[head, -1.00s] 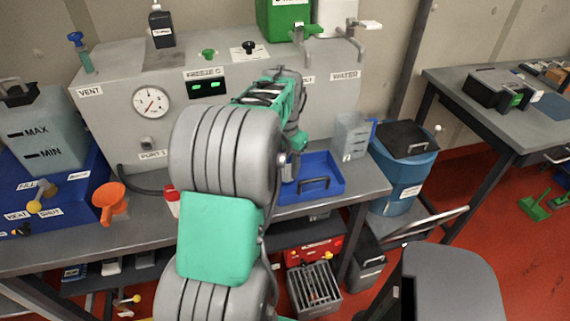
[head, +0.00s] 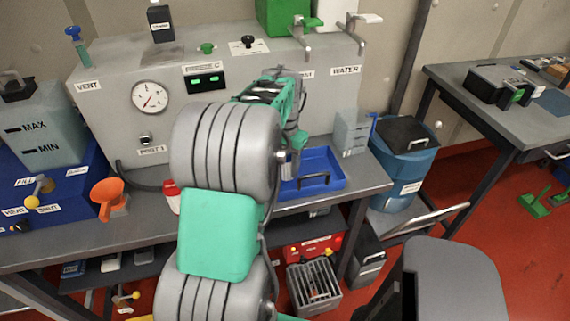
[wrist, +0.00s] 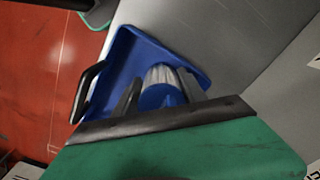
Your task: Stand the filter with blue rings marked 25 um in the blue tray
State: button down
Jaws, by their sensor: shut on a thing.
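The blue tray (head: 338,181) lies on the bench to the right of my arm in the head view. It also shows in the wrist view (wrist: 122,63), with its black handle (wrist: 87,92) at the left. My gripper (wrist: 146,100) is over the tray in the wrist view, shut on a filter (wrist: 163,88) with a blue ringed end and a pale ribbed body. The lower part of my gripper is hidden by its own dark edge. The filter's marking cannot be read, and I cannot tell whether it touches the tray floor.
A clear jug (head: 350,132) stands just behind the tray's right side. A blue bin (head: 404,170) with a dark lid stands beyond the bench's right end. An orange funnel (head: 107,198) is at the left. The machine panel (head: 232,112) rises behind the tray.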

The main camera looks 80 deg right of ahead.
jog(key=c, duration=0.6)
grip_release()
